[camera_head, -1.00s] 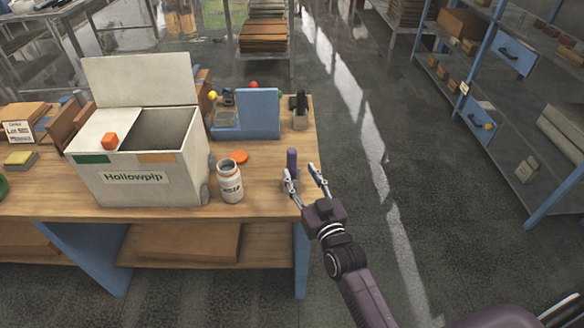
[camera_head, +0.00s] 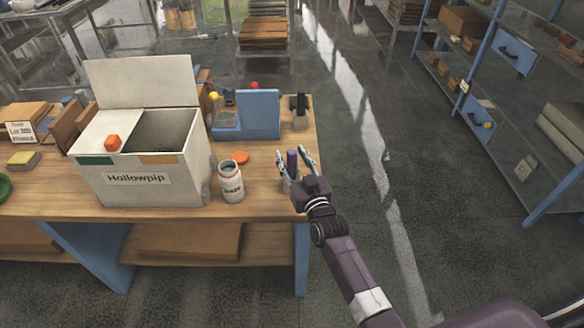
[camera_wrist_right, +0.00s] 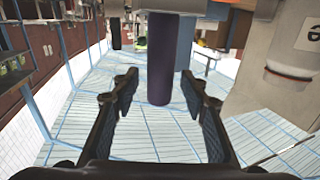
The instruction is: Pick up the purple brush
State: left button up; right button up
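The purple brush (camera_head: 292,161) stands near the right edge of the wooden table, beyond the white jar. Only its dark purple upper part shows in the head view; its lower part is hidden by my right gripper. My right gripper (camera_head: 294,157) is open, with one finger on each side of the brush. In the right wrist view the purple brush (camera_wrist_right: 160,60) appears between and just beyond the open fingers (camera_wrist_right: 165,95), with gaps on both sides. My left gripper is not in view.
A white jar (camera_head: 231,183) with its orange lid (camera_head: 240,157) beside it stands left of the gripper. A large white Hollowpip box (camera_head: 140,185) is farther left. A blue holder (camera_head: 260,113) and a dark object (camera_head: 299,108) stand behind. Open floor lies right of the table.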

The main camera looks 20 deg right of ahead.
grip_shut()
